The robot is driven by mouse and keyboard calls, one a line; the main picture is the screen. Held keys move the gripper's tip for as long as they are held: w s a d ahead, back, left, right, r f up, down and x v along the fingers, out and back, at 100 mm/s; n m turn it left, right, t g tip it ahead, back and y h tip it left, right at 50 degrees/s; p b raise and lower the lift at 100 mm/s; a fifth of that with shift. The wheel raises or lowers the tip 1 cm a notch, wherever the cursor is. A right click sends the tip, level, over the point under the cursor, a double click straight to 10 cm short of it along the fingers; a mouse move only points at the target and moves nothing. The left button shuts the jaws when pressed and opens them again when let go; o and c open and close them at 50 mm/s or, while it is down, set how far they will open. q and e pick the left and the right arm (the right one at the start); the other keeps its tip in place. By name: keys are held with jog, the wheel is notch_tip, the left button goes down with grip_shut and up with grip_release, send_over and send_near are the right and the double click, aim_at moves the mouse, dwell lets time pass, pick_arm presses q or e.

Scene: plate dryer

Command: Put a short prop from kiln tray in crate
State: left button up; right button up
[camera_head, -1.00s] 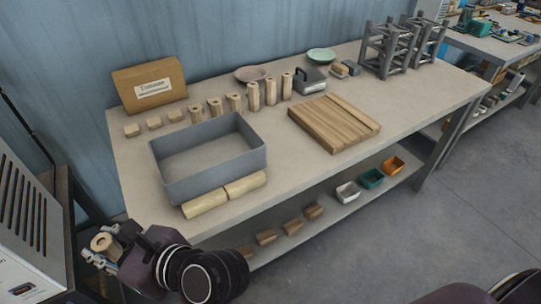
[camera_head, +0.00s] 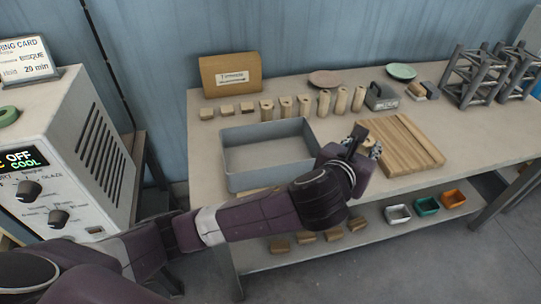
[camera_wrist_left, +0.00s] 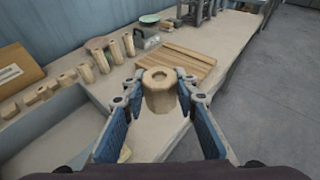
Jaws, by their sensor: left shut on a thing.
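My left gripper (camera_head: 360,146) is over the table, between the grey crate and the slatted wooden board. It is shut on a short prop (camera_wrist_left: 158,94), a pale wooden cylinder with a hole in its top. The prop is upright between the two blue-padded fingers in the left wrist view. In the head view the prop is mostly hidden by the gripper. The open grey crate (camera_head: 236,181) stands to the left of the gripper and looks empty where visible. It shows at the left of the left wrist view (camera_wrist_left: 62,120). My right gripper is out of view.
Several wooden pieces of rising height, including a tall prop (camera_head: 341,100), stand behind the crate. A cardboard sign (camera_head: 231,76) is at the back. The slatted board (camera_head: 405,143) lies right of the gripper. A kiln-like box (camera_head: 62,150) stands left of the table.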

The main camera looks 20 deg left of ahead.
pick_arm(q)
jog(key=w+a+f+m+g+h+p, duration=0.2)
jog(key=w+a+m+h+p, duration=0.2)
jog(key=w+a+m+h, duration=0.1)
jog(key=w+a+r+n+p, duration=0.1)
jog(key=w+a+r+p, duration=0.15)
jog(key=a+r, duration=0.4)
jog(key=w+a+r+p, duration=0.2)
jog(key=w+a+r, duration=0.1)
jog(key=a, duration=0.7)
jog(key=b, duration=0.3)
send_over(283, 150)
jog(key=shift+y, duration=0.3)
jog(key=shift+f, duration=9.75)
jog(key=shift+s, duration=0.1)
